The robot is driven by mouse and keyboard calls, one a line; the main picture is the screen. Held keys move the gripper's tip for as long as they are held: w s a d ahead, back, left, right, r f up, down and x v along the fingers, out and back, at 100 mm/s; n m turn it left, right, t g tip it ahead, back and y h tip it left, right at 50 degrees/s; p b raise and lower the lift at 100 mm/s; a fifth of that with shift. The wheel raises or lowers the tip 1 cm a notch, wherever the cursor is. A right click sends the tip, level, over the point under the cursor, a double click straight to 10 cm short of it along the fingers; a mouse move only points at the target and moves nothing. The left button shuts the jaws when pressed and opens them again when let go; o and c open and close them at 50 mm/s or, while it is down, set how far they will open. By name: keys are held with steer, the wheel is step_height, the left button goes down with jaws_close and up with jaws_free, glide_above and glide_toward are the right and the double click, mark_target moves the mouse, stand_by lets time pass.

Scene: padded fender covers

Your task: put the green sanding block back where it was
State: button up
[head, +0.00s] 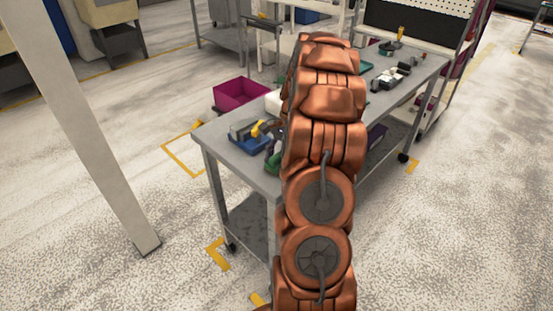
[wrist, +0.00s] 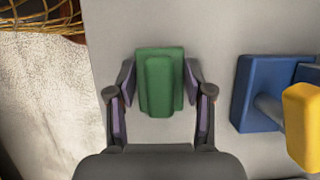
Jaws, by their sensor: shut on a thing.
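The green sanding block (wrist: 160,92) sits between the two fingers of my gripper (wrist: 160,76) in the wrist view, with a finger against each side. My gripper is shut on it. The grey tabletop (wrist: 215,30) lies beneath, close to its left edge. I cannot tell whether the block touches the tabletop or hangs just above it. In the head view, a green shape (head: 273,163) shows at the near left end of the grey table (head: 262,180), beside my arm. My arm hides most of that area.
Right of the block in the wrist view are a blue object (wrist: 260,88) and a yellow piece (wrist: 303,125). A blue tray (head: 250,145) is on the table in the head view. A magenta bin (head: 240,92) is behind it. A pale post (head: 90,130) stands left.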

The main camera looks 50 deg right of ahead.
steer(key=shift+f, duration=0.2)
steer(key=o, duration=1.2)
steer(key=v, duration=1.2)
stand_by(0.3)
